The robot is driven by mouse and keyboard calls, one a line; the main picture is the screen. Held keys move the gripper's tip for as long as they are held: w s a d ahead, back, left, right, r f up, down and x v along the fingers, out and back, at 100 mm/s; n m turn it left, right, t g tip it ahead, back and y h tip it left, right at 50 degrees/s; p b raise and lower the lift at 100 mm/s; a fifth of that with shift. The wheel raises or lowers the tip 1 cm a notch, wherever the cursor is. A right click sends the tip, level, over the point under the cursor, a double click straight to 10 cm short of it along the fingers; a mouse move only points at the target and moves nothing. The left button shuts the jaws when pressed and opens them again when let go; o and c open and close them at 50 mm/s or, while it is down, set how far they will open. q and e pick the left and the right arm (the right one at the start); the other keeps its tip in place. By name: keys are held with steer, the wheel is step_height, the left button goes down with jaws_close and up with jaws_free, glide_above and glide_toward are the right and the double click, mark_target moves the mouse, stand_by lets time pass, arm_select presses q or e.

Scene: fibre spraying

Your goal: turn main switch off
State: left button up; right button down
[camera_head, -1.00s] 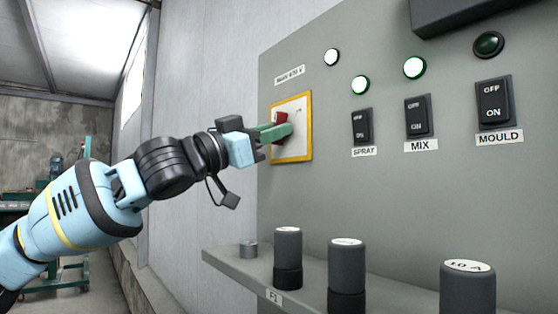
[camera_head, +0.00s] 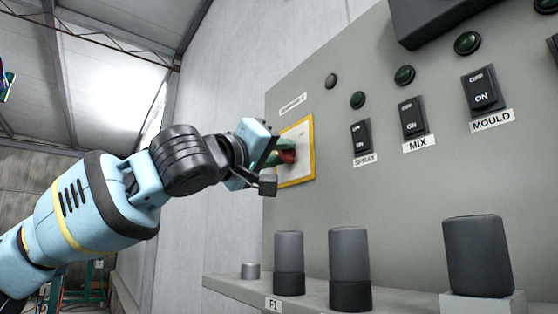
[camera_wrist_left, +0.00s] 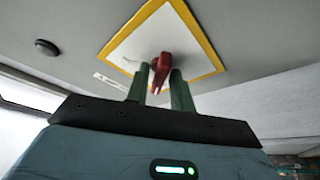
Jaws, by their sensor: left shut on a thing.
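The main switch is a red handle (camera_head: 288,157) on a white plate with a yellow border (camera_head: 313,150) at the left of the grey panel. My left gripper (camera_head: 280,150) reaches it from the left, and its green fingers are shut on the handle. In the left wrist view the red handle (camera_wrist_left: 161,66) sits between the two green fingers (camera_wrist_left: 160,84), in front of the yellow-edged plate (camera_wrist_left: 192,62). The fingers partly hide the handle in the head view. My right gripper is not in view.
SPRAY (camera_head: 361,138), MIX (camera_head: 412,119) and MOULD (camera_head: 483,90) rocker switches are to the right, under dark lamps (camera_head: 404,75). Grey cylinders (camera_head: 288,255) stand on a ledge (camera_head: 235,284) below. Open room lies left of the panel.

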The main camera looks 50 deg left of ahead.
arm_select(q)
steer(key=shift+n+g+y, duration=0.3)
steer(key=shift+n, duration=0.8)
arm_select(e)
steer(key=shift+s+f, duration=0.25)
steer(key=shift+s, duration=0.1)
arm_select(q)
steer(key=shift+d, duration=0.1)
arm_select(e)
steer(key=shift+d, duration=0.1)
arm_select(q)
steer(key=o, duration=0.7)
steer(key=b+v, duration=0.1)
steer(key=v, duration=0.6)
steer(key=shift+s, duration=0.4)
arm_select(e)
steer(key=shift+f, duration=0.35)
arm_select(q)
steer(key=shift+d+f, duration=0.1)
steer(key=shift+f, duration=0.05)
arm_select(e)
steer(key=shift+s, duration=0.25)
